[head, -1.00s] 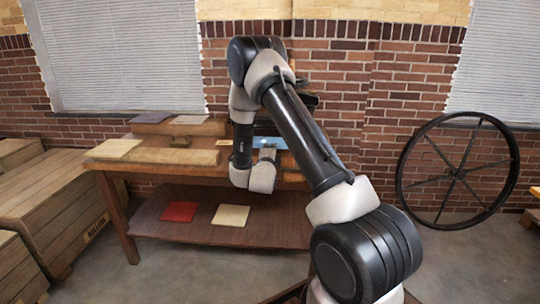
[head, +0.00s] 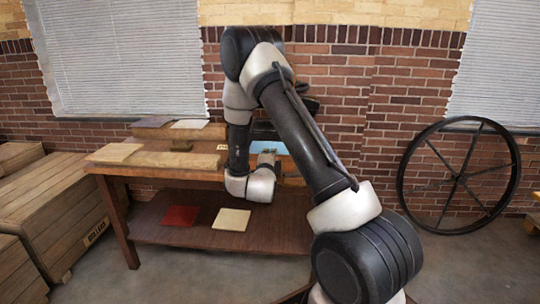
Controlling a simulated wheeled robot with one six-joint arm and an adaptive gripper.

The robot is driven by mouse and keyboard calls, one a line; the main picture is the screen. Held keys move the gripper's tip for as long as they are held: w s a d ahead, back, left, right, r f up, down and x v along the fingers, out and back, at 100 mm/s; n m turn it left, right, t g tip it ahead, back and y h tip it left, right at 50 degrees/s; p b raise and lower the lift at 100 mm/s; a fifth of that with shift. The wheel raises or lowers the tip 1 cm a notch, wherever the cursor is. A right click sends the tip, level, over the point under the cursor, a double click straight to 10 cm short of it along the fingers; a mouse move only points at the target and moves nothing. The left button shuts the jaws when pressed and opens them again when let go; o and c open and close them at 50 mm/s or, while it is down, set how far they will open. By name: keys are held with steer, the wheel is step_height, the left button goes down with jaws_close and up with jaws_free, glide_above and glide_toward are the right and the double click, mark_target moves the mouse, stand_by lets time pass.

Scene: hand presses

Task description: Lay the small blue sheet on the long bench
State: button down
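A light blue sheet (head: 280,148) shows in part behind my arm, toward the right part of the bench. My wrist covers much of it, and I cannot tell what it rests on. The long wooden bench (head: 150,172) stands against the brick wall, with a lower shelf. My wrist is in front of the bench, by the blue sheet. My gripper's fingers are hidden behind the wrist, so I cannot tell if they touch the sheet.
On the bench are a cream sheet (head: 117,152), a purple sheet (head: 152,121) and a pale sheet (head: 190,124) on wooden boards. A red sheet (head: 180,215) and a cream sheet (head: 231,219) lie on the lower shelf. Crates (head: 45,215) stand left, a spoked wheel (head: 402,180) right.

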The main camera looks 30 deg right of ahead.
steer(key=v, duration=1.6)
steer(key=shift+s+a+r, duration=0.25)
steer(key=shift+s+r, duration=0.05)
steer(key=shift+r, duration=0.05)
